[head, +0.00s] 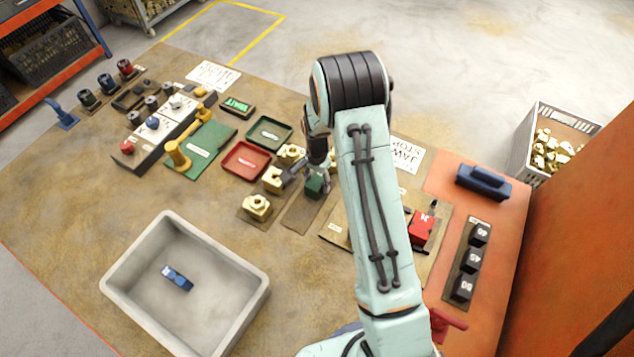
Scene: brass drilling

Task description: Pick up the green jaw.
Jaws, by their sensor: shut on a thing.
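The green jaw (315,188) is a small dark green block near the middle of the table, partly hidden by my gripper and arm. My gripper (317,172) points down over it and is shut on it. The jaw is over or on a narrow brown mat (300,216); I cannot tell whether it is clear of the mat. A blue jaw (177,278) lies in the grey bin (245,295) at the front left. A red jaw (422,228) stands on a board to the right of my arm.
Several brass parts (257,206) stand close on the left of my gripper. Red (246,174) and green (258,142) trays lie behind them. Black blocks (463,288) and a blue tool (484,180) are at the right. Bare table lies between the bin and brass parts.

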